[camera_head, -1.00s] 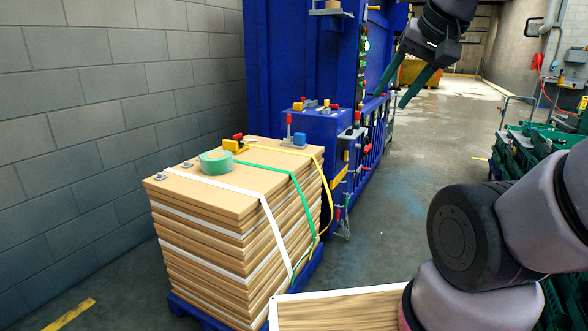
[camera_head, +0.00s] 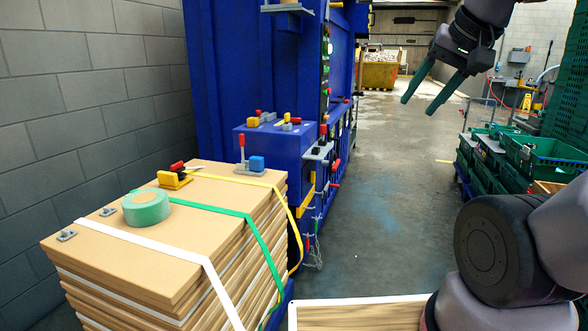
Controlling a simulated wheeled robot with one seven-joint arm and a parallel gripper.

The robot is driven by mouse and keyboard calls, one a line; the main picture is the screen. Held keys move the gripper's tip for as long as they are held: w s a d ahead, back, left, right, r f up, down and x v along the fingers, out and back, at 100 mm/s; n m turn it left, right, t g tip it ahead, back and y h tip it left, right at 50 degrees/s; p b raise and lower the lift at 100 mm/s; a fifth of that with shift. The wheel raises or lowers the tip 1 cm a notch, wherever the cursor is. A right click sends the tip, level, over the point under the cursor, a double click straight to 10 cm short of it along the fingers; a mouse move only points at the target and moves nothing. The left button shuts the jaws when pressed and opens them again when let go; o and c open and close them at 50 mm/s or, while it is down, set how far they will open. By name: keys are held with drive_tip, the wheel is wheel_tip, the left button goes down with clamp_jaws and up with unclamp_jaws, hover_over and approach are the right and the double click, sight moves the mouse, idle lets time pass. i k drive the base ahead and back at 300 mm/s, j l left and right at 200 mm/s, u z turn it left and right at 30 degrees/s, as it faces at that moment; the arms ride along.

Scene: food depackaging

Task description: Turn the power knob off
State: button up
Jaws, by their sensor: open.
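A tall blue machine (camera_head: 225,70) stands left of centre. Its narrow right side carries a column of small controls (camera_head: 326,60), seen at a steep angle. More knobs and levers, red among them, show lower on that side. I cannot tell which one is the power knob. My gripper (camera_head: 419,106) is open and empty at the upper right, its two dark green fingers pointing down and left. In the picture it is right of the machine's controls, apart from them, over the open floor.
A strapped cardboard stack (camera_head: 150,252) with a green tape roll (camera_head: 146,208) stands at the front left. Green crates (camera_head: 545,158) line the right side. A wooden board (camera_head: 360,315) is at the bottom. The grey floor (camera_head: 385,190) between is clear back to a yellow skip (camera_head: 379,75).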

sight(294, 120)
drive_tip(key=i+l+u, duration=0.2)
drive_tip(key=i, duration=0.35)
drive_tip(key=i+l+u, duration=0.2)
drive_tip(key=i+l, duration=0.25)
drive_tip(key=i+l+u, duration=0.2)
drive_tip(key=i+l, duration=0.25)
drive_tip(key=i+l+u, duration=0.2)
drive_tip(key=i+l, duration=0.35)
drive_tip(key=i+l+u, duration=0.2)
drive_tip(key=i+l, duration=0.2)
drive_tip(key=l, duration=0.2)
drive_tip(key=i+l+u, duration=0.2)
drive_tip(key=i+l, duration=0.15)
drive_tip(key=l, duration=0.3)
